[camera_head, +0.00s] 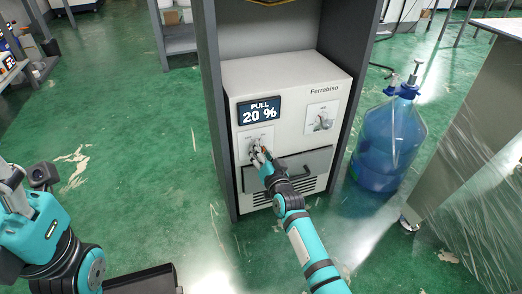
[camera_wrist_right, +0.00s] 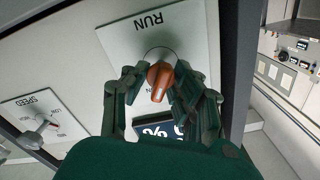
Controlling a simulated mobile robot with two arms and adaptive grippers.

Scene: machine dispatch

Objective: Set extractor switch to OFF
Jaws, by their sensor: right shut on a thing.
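The extractor (camera_head: 283,75) is a pale box marked Ferrabiso in a dark grey frame. Its display (camera_head: 259,111) reads PULL 20 %. The switch plate (camera_head: 250,137) sits below the display. In the right wrist view it shows upside down as a white plate (camera_wrist_right: 190,30) marked RUN, with an orange switch knob (camera_wrist_right: 158,82). My right gripper (camera_head: 260,155) is at this plate. In the right wrist view its fingers (camera_wrist_right: 153,88) are shut around the knob, one on each side. Part of the lettering by the knob is hidden. My left arm shows at lower left; its gripper cannot be made out.
A second knob plate (camera_head: 322,116), marked SPEED in the right wrist view (camera_wrist_right: 45,120), is at the extractor's upper right. A handled drawer front (camera_head: 307,165) lies below. A blue bottle (camera_head: 389,140) stands right of the frame. The green floor to the left is mostly clear.

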